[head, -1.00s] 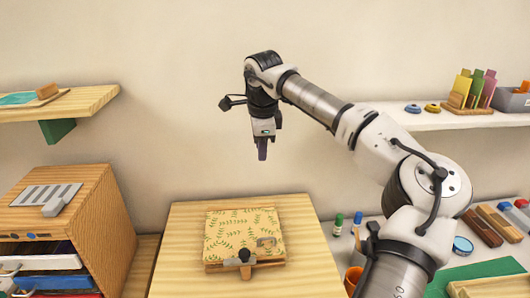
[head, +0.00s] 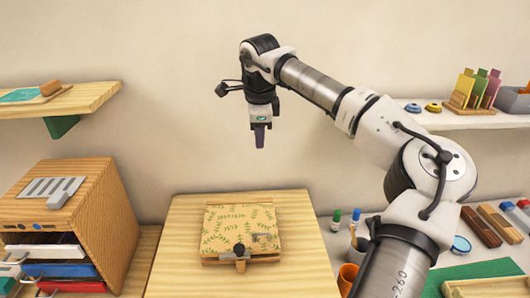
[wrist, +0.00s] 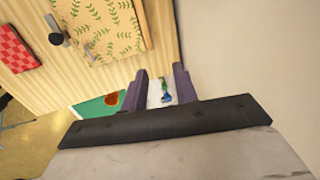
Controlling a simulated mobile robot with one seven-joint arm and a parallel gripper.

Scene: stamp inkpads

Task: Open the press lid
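The press (head: 240,228) is a flat wooden block with a yellow lid patterned in green leaves. It sits on the wooden table, and its lid lies flat and shut. A black knob (head: 239,249) on a grey strap stands at its front edge. The press also shows in the wrist view (wrist: 100,22), cut off at the top, with the knob (wrist: 56,38) on its left. My gripper (head: 260,140) hangs fingers down above and behind the press, well clear of it. In the wrist view its two purple fingers (wrist: 161,84) stand apart with nothing held between them.
A wooden drawer cabinet (head: 97,203) stands at the left, below a wall shelf (head: 85,100). At the right are an orange cup (head: 347,275), paint bottles and wooden blocks. A red checkered piece (wrist: 15,50) shows in the wrist view.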

